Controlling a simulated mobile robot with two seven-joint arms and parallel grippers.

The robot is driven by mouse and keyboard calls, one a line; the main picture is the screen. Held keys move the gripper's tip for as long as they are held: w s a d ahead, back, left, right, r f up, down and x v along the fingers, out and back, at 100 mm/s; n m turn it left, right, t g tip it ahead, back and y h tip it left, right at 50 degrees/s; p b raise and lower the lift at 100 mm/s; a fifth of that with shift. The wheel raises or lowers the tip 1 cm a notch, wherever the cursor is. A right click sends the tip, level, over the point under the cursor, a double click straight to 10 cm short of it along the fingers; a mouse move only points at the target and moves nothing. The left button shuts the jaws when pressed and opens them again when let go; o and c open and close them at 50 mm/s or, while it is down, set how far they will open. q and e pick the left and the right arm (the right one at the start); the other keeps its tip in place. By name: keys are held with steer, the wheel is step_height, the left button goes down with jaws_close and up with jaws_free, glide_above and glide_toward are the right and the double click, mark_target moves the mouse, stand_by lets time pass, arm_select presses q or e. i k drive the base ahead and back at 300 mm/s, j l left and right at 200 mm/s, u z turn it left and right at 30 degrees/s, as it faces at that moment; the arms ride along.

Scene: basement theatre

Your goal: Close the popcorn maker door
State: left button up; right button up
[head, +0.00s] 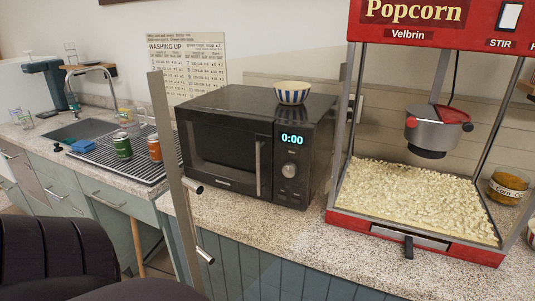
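The red popcorn maker (365,227) stands on the counter at the right, with popcorn heaped inside and a grey kettle (432,127) hanging above it. Its front is uncovered. Its door appears to be a clear panel swung wide open to the left, in front of the microwave. The door's metal edge strip (172,150) stands upright left of the microwave, with short metal handle posts (193,187) low on it. The clear pane is hard to make out. Neither of my grippers is in view.
A black microwave (220,150) with a striped bowl (292,92) on top stands left of the popcorn maker. Cans (122,145) stand on the drainer by the sink. Dark rounded shapes (55,250) fill the lower left. Jars are at the right edge.

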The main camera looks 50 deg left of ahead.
mark_target(178, 186)
steer(key=k+j, duration=0.15)
steer(key=j, duration=0.25)
steer(key=k+j, duration=0.15)
steer(key=j, duration=0.25)
steer(key=k+j, duration=0.15)
steer(key=j, duration=0.25)
steer(key=k+j, duration=0.15)
steer(key=j, duration=0.25)
steer(key=k+j+z, duration=0.1)
steer(key=j, duration=0.3)
steer(key=k, duration=0.05)
